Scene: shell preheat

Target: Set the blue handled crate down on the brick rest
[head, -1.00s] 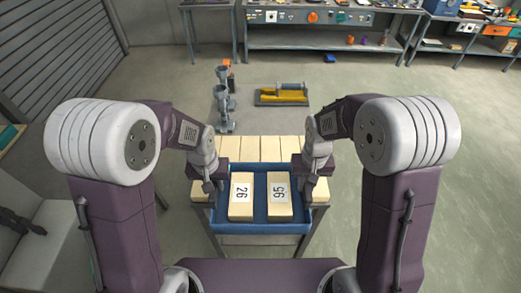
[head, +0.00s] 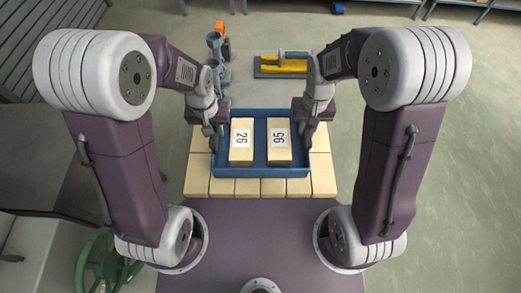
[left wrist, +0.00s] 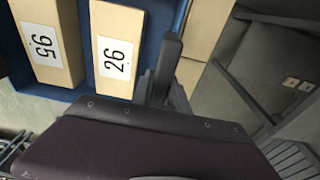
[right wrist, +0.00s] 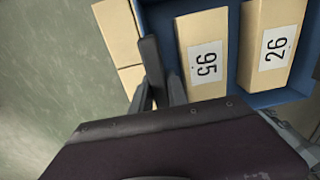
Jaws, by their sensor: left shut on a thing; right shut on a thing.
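The blue handled crate (head: 262,172) is level over the brick rest (head: 260,187), a top of pale bricks showing at its front and both sides. Whether it touches the bricks I cannot tell. Two pale blocks with number labels, a left block (head: 242,155) and a right block (head: 279,156), lie in it. My left gripper (head: 213,139) is shut on the crate's left side and my right gripper (head: 305,139) on its right side. The crate's blue wall also shows in the left wrist view (left wrist: 155,40) and the right wrist view (right wrist: 160,35). The gripped handles are mostly hidden.
Behind the rest, a grey metal fixture (head: 217,62) and a tray with a yellow thing (head: 283,66) stand on the floor. A green wheel (head: 100,262) is at lower left, near a grey surface. Floor to the right is clear.

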